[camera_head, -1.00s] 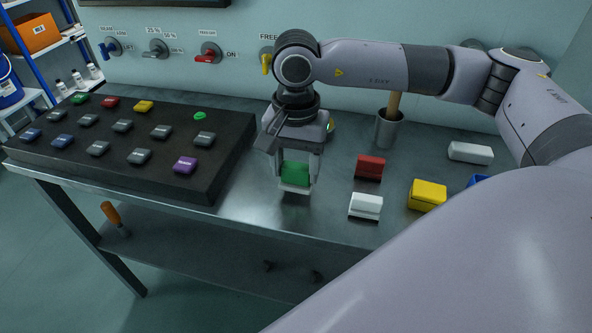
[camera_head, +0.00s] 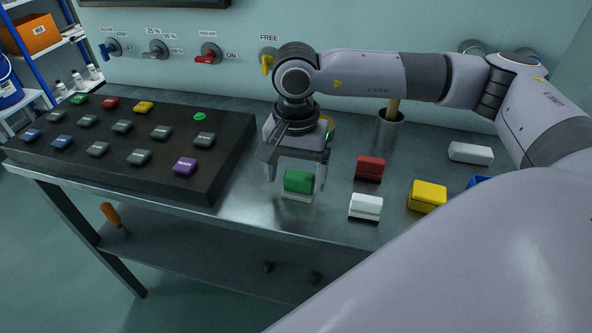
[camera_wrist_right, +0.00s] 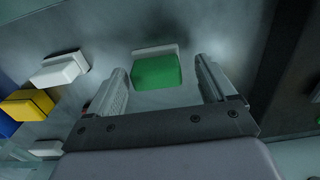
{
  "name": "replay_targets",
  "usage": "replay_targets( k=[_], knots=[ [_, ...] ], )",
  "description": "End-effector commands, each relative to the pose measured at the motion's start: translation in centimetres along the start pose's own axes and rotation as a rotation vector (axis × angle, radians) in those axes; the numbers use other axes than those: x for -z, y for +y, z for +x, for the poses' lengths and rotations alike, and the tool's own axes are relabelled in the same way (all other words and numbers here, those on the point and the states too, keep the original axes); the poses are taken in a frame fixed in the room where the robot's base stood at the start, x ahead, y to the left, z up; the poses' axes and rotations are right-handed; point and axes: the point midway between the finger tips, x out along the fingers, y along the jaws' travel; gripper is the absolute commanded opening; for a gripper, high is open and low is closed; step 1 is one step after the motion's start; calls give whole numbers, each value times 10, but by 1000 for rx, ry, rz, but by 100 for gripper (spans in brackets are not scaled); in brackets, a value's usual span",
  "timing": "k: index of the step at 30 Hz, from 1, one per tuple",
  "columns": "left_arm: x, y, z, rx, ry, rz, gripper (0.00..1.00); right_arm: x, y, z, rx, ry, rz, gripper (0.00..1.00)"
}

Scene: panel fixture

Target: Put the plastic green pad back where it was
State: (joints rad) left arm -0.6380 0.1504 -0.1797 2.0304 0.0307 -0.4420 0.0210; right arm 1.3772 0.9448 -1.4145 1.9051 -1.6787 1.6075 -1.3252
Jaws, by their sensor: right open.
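The green pad (camera_head: 299,181), a green block with a white base, rests on the metal table to the right of the dark panel (camera_head: 232,150). It also shows in the wrist view (camera_wrist_right: 157,72). My right gripper (camera_head: 297,177) points down over it and is open, with one finger on each side of the pad. In the wrist view there are gaps between the pad and both fingers. A small bright green oval (camera_head: 200,117) lies flat on the panel's back right part, with no pad on it. My left gripper is not in view.
The panel carries several grey, blue and coloured pads, including a purple one (camera_head: 185,166). Right of the gripper are red (camera_head: 369,168), white (camera_head: 365,207) and yellow (camera_head: 427,195) blocks. A metal cup (camera_head: 389,130) stands behind them. Wall knobs line the back.

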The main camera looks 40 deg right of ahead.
Motion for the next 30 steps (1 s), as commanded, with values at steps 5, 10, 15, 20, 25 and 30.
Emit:
replay_targets(
  k=[5,10,15,20,25,30],
  knots=[
    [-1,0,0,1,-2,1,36,1,-2,-36,7,4,0,84],
    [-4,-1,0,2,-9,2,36,0,-1,-74,6,3,-1,84],
    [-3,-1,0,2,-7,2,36,0,-1,-103,4,2,-1,84],
    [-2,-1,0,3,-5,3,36,0,-1,-116,3,1,-1,84],
    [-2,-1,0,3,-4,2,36,0,0,-119,1,1,-1,84],
    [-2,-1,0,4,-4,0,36,0,0,-119,2,1,-1,84]
  ],
)
